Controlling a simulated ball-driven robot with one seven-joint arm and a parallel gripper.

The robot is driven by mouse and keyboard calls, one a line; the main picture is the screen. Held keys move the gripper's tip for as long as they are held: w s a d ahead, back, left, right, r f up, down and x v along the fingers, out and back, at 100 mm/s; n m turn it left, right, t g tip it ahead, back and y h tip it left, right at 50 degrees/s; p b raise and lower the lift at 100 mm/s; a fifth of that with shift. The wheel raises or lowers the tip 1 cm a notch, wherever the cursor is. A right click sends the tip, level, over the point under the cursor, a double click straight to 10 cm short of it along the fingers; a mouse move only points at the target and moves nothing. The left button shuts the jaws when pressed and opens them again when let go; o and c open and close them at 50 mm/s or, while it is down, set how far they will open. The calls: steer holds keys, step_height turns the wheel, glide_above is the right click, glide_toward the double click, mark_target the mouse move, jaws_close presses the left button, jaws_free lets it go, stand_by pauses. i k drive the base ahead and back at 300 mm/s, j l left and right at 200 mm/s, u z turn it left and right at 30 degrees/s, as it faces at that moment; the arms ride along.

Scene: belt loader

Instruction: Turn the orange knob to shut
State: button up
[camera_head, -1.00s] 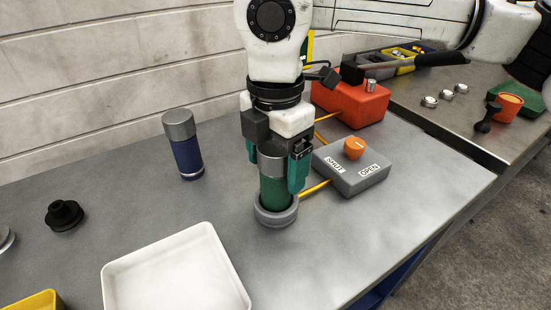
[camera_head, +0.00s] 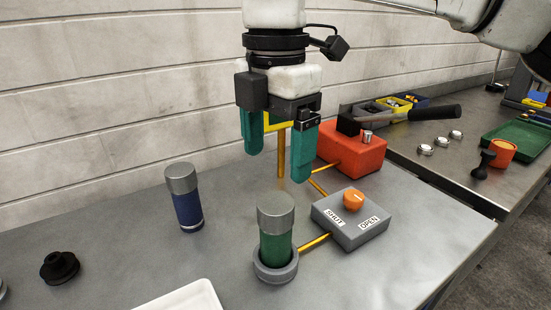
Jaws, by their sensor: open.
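The orange knob (camera_head: 354,200) sits on top of a grey box (camera_head: 352,232) with labels SHUT on its left and OPEN on its right. I cannot tell for sure which label the knob's mark points to. My gripper (camera_head: 278,166) has green fingers, spread open and empty. It hangs above the table, behind and above the green cylinder and to the left of the knob, touching neither. The green cylinder (camera_head: 277,242) with a grey cap stands upright in a grey round holder (camera_head: 289,275).
A blue cylinder (camera_head: 186,203) stands at the left. A red box (camera_head: 352,154) is behind the knob box, with yellow pipes nearby. A white tray (camera_head: 190,298) lies in front and a black round part (camera_head: 59,267) at far left. Table between the blue and green cylinders is clear.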

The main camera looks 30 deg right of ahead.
mark_target(354, 200)
steer(key=k, duration=1)
